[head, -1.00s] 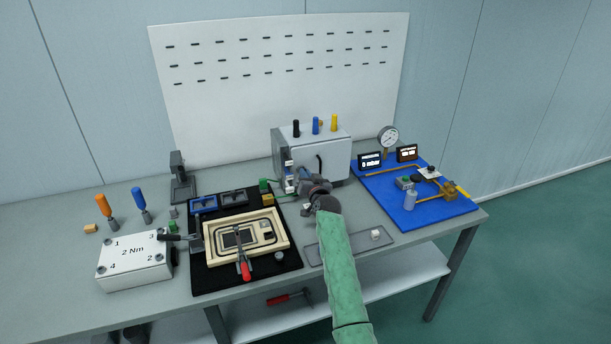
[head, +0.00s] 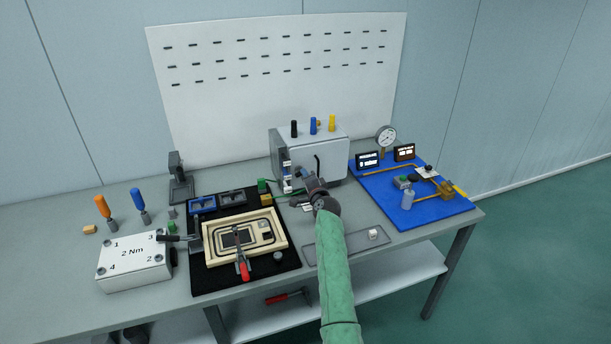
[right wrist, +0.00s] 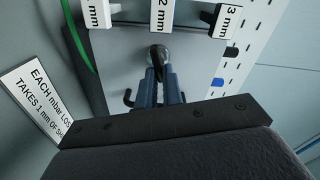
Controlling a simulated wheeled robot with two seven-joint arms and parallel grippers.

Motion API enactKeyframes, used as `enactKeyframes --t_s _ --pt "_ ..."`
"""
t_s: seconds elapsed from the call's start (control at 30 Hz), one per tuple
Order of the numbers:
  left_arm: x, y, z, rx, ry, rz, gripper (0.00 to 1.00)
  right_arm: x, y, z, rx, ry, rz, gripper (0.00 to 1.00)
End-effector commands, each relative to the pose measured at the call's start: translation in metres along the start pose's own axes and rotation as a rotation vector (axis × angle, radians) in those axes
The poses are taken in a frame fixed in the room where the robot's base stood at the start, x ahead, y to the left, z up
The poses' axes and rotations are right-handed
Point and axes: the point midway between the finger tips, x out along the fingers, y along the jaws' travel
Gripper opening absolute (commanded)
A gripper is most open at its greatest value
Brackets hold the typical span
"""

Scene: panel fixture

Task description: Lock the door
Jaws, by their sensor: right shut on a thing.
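The door is the grey front (head: 328,166) of a box at the back of the bench. It looks closed against the box. A dark handle (head: 317,163) stands on it. My right gripper (head: 300,173) is at the door's left part. In the right wrist view, its two bluish fingers (right wrist: 159,76) are close together on a small round metal piece (right wrist: 158,52) on the grey face. I cannot tell whether this piece is a knob or a key, or how it is turned. My left gripper is out of view.
White tags marked in mm (right wrist: 162,15) stand close beyond the fingertips. A green cable (right wrist: 80,38) runs beside the door. A blue board with a gauge (head: 430,210) lies right; a wooden frame (head: 275,240) lies front left.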

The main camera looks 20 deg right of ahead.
Motion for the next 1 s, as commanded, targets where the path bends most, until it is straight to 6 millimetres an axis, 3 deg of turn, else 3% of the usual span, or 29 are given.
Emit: enactKeyframes --t_s 0.2,0.4,0.63,1.0 --pt "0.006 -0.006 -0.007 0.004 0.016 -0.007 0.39 0.000 0.001 0.000 0.159 0.000 0.000 0.00" --pt "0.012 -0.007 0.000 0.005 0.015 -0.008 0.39 0.000 0.002 0.000 0.257 0.001 0.000 0.00" --pt "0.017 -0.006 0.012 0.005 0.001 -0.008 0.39 0.000 0.004 0.000 0.313 0.001 0.000 0.00" --pt "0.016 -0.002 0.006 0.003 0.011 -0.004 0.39 0.000 0.004 0.001 0.325 0.000 0.000 0.00"
